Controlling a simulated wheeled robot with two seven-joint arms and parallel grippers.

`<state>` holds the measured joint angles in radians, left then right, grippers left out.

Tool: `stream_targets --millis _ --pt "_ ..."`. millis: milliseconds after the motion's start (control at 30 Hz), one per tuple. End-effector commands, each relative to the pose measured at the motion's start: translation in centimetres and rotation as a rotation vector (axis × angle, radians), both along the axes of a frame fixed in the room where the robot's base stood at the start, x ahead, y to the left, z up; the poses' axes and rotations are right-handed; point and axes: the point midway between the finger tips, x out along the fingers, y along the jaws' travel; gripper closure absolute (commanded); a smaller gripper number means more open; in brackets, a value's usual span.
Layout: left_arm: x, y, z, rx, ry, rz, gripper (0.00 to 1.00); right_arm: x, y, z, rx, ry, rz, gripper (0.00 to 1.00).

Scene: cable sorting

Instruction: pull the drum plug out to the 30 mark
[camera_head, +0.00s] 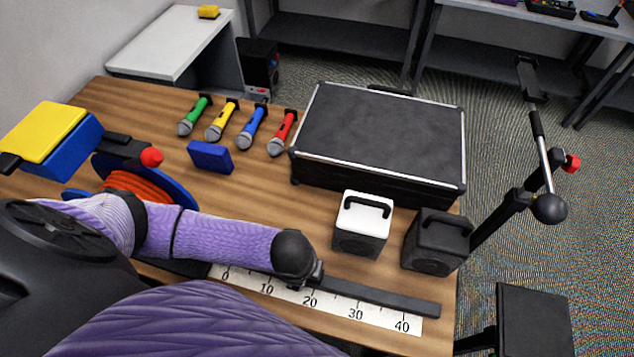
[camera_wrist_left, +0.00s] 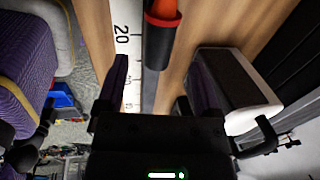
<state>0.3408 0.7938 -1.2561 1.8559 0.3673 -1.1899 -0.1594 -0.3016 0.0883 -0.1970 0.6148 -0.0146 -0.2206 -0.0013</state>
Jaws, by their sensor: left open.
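The cable drum (camera_head: 180,190), blue with orange cable wound on it, stands at the left of the table, partly behind my left arm. The white ruler (camera_head: 385,318) runs along the front edge, with the 30 mark right of my left gripper (camera_head: 318,276). That gripper hangs over the ruler near the 20 mark. In the left wrist view the gripper (camera_wrist_left: 160,85) is open. An orange-red piece with a dark end, apparently the plug (camera_wrist_left: 160,40), lies beside the 20 mark, toward the top of that view. The head view hides it behind my arm. My right gripper is out of view.
A dark rail (camera_head: 385,296) lies along the ruler. A white speaker (camera_head: 362,224) and a black speaker (camera_head: 436,241) stand behind it. A black case (camera_head: 382,140), several microphones (camera_head: 246,135) and a blue block (camera_head: 210,156) are farther back. A stand (camera_head: 540,170) rises at the right.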

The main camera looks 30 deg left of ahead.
Motion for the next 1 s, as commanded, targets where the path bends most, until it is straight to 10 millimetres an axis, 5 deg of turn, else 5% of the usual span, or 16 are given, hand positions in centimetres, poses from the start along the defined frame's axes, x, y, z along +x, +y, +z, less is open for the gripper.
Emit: stream_targets --millis 33,200,600,1000 --pt "0.2 0.1 -1.8 0.002 0.001 0.000 0.16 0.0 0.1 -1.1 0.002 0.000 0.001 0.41" --pt "0.8 0.1 -4.6 0.001 0.001 0.000 0.16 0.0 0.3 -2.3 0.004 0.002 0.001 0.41" --pt "1.1 0.2 -5.4 0.001 0.001 -0.001 0.18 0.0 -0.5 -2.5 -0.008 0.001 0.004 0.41" --pt "1.1 0.2 -5.4 0.000 0.001 -0.001 1.00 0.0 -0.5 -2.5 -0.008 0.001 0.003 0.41"
